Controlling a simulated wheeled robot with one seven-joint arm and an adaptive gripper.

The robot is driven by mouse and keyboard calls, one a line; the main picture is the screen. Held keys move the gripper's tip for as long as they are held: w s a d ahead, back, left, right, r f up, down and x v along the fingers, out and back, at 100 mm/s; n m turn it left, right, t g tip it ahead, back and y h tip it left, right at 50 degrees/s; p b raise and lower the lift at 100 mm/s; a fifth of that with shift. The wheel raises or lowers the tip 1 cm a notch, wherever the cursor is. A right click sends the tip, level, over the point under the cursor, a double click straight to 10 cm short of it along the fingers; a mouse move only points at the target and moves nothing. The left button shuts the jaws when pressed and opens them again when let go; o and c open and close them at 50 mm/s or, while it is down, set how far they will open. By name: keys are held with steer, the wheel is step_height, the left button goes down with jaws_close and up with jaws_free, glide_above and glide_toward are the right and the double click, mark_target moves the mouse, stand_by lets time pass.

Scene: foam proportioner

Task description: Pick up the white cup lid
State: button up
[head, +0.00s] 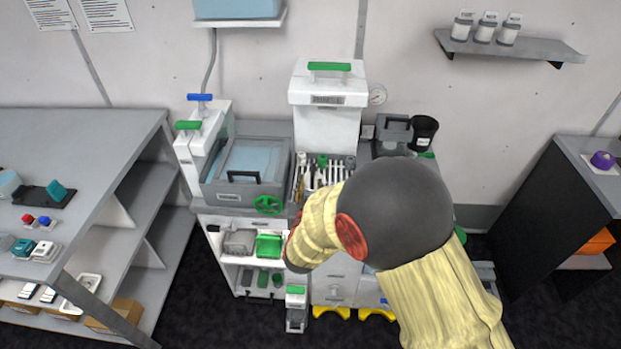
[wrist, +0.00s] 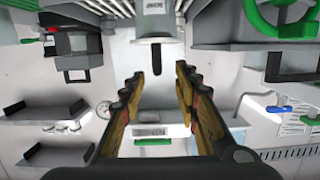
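Three small white containers (head: 487,27) with dark lower bands stand on the wall shelf at the upper right of the head view. A black cup (head: 423,133) stands at the bench's right rear. The white tank (wrist: 150,128) shows upside down beyond the fingers. In the head view my arm hides the gripper and part of the bench front.
A grey-lidded box (head: 247,174) and a green handwheel (head: 269,205) are on the bench's left. A slotted rack (head: 322,172) holds tools in the middle. A grey table (head: 75,150) stands left, a dark cabinet (head: 560,215) right. Dark floor lies between them.

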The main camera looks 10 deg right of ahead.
mark_target(312, 176)
steer(key=b+x, duration=0.1)
steer(key=x, duration=0.6)
steer(key=shift+w+d+r+b, duration=0.2)
steer(key=shift+w+d+b, duration=0.05)
steer(key=shift+d+b, duration=0.1)
steer(key=shift+a, duration=0.1)
steer(key=c, duration=0.8)
jaws_close()
